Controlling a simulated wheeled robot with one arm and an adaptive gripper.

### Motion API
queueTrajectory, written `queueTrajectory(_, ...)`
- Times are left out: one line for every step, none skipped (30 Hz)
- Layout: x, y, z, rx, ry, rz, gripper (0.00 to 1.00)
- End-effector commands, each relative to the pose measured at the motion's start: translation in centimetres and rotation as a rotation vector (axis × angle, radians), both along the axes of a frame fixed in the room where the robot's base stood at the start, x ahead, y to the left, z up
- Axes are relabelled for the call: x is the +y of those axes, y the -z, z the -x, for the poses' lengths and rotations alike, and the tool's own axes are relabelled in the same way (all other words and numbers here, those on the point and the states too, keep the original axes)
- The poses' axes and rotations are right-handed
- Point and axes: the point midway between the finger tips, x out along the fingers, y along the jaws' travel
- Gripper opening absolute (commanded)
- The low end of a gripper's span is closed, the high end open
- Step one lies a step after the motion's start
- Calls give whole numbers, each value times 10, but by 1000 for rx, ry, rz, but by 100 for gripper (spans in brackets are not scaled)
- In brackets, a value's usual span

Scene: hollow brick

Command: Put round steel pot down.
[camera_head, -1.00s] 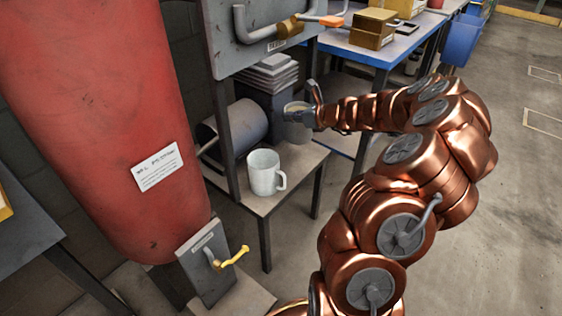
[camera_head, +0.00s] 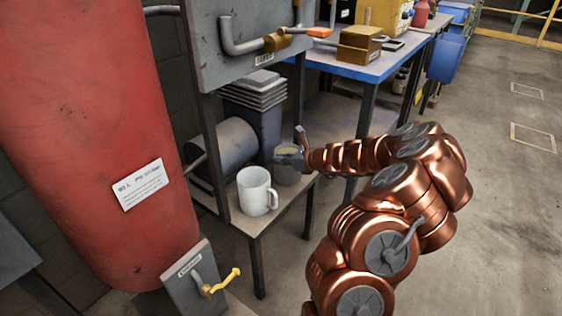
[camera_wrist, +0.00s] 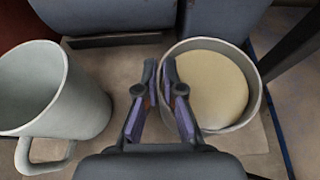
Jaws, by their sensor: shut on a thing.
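The round steel pot (camera_head: 287,170), grey with a cream-coloured filling, is at the right end of the small table's top (camera_head: 247,222) in the head view. In the wrist view the pot (camera_wrist: 257,98) is at the right, upright. My gripper (camera_wrist: 162,72) is shut on the left side of its rim. In the head view my gripper (camera_head: 297,150) partly hides the pot. I cannot tell whether the pot's base touches the table.
A white mug (camera_head: 254,191) stands on the small table, left of the pot; it also shows in the wrist view (camera_wrist: 72,105). A grey cylinder (camera_head: 226,148) and stacked grey pieces (camera_head: 252,90) are behind. A large red tank (camera_head: 95,130) is at the left.

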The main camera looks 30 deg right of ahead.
Motion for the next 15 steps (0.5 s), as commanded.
queueTrajectory(0,-2,0,-2,0,0,0)
queueTrajectory(0,-2,0,-2,0,0,0)
queueTrajectory(0,-2,0,-2,0,0,0)
queueTrajectory(0,-2,0,-1,0,1,0)
queueTrajectory(0,-2,0,-1,0,1,0)
queueTrajectory(0,-1,0,-1,0,0,0)
queueTrajectory(0,0,0,-1,0,0,0)
queueTrajectory(0,1,0,-1,0,0,0)
queueTrajectory(0,1,0,-1,0,0,9)
queueTrajectory(0,1,0,-1,0,0,12)
queueTrajectory(0,1,0,-1,0,0,15)
queueTrajectory(0,1,0,-1,0,0,19)
queueTrajectory(0,1,0,-1,0,0,23)
queueTrajectory(0,1,0,0,0,0,26)
queueTrajectory(0,1,0,0,0,0,30)
